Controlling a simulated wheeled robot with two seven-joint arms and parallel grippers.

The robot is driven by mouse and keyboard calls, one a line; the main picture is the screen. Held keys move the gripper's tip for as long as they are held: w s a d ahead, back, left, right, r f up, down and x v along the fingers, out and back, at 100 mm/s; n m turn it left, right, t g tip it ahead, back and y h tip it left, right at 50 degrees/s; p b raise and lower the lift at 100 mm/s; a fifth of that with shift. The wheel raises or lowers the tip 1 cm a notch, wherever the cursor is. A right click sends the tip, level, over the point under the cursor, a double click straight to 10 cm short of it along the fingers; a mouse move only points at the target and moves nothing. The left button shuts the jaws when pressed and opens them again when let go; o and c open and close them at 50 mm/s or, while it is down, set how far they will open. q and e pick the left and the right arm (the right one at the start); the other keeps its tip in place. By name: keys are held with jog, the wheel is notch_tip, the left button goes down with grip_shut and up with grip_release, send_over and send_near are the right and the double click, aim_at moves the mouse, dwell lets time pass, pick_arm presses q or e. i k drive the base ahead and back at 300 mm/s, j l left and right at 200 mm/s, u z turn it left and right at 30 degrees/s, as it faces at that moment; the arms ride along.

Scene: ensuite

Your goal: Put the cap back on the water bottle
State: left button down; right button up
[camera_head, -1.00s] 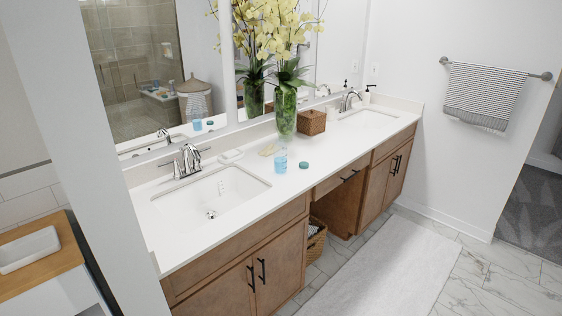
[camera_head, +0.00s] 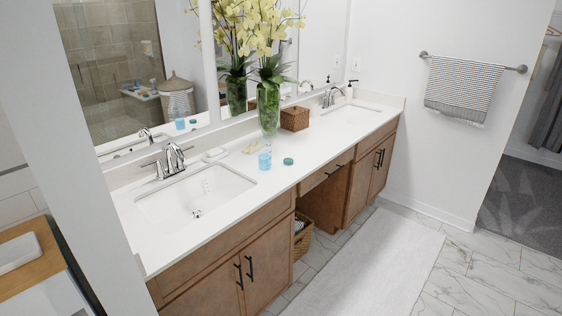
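A small blue water bottle (camera_head: 265,160) stands upright on the white counter, right of the near sink. A teal round cap (camera_head: 288,162) lies on the counter just to the right of the bottle, apart from it. Whether the bottle's top is bare is too small to tell. Neither of my grippers is in view.
The white counter (camera_head: 312,154) holds a near sink (camera_head: 190,192), a far sink, a glass vase (camera_head: 268,108) with yellow flowers and a brown woven box (camera_head: 295,118). A white rug (camera_head: 375,262) lies on the floor before the cabinets.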

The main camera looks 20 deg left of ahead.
aim_at(265, 159)
jog(key=i+l+u, duration=0.15)
jog(key=i, duration=0.35)
jog(key=i+l+u, duration=0.2)
jog(key=i, duration=0.25)
jog(key=i+l+u, duration=0.15)
jog(key=i+l, duration=0.3)
